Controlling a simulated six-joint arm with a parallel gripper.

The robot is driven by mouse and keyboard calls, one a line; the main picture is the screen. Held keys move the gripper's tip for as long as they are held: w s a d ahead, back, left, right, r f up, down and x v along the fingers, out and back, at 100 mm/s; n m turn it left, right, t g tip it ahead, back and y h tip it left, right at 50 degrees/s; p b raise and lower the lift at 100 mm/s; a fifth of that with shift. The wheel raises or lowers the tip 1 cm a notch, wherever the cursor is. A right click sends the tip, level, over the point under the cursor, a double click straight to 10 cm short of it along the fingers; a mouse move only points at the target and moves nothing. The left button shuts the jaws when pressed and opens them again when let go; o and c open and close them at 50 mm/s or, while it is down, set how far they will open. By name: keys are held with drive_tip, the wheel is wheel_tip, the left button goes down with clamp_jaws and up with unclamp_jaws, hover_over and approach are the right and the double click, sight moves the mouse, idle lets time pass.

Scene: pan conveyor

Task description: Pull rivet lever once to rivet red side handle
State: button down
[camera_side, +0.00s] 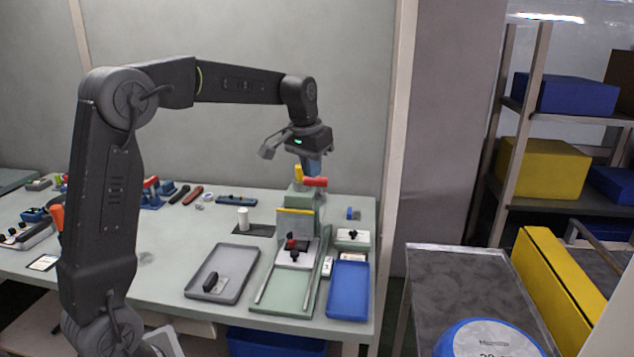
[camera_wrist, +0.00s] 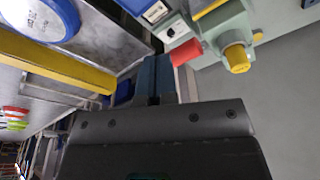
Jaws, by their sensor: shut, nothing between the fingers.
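The rivet press, pale green with a yellow cap (camera_side: 298,174), stands at the back right of the bench. Its red lever grip (camera_side: 315,182) sticks out to the right, and it also shows in the wrist view (camera_wrist: 187,52). My gripper (camera_side: 312,172) points down just above the red grip, with blue fingers shut and empty. In the wrist view the fingers (camera_wrist: 155,62) are together, left of the red grip; I cannot tell whether they touch it. Below the press, a white piece with black knobs (camera_side: 293,256) sits on the green fixture, with a small red part (camera_side: 291,243) on it.
A grey tray (camera_side: 232,252) lies left of the fixture and a blue tray (camera_side: 348,300) lies right of it. A white cylinder (camera_side: 243,218) stands behind the grey tray. Hand tools (camera_side: 193,195) lie at the back. A yellow-sided conveyor (camera_side: 550,285) is to the right.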

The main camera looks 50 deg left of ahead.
wheel_tip(320, 180, up, 6)
drive_tip(key=shift+s+d, duration=0.25)
drive_tip(key=shift+r, duration=0.1)
idle(0.4)
drive_tip(key=s+d+m+t, duration=0.2)
drive_tip(key=s+d, duration=0.9)
drive_tip(key=s, duration=0.1)
drive_tip(key=s+d+f+m+t, duration=0.1)
drive_tip(key=s+d+f, duration=0.4)
drive_tip(key=s+f, duration=0.3)
drive_tip(key=s, duration=0.4)
drive_tip(key=shift+f+h, duration=0.3)
drive_tip(key=shift+f, duration=0.1)
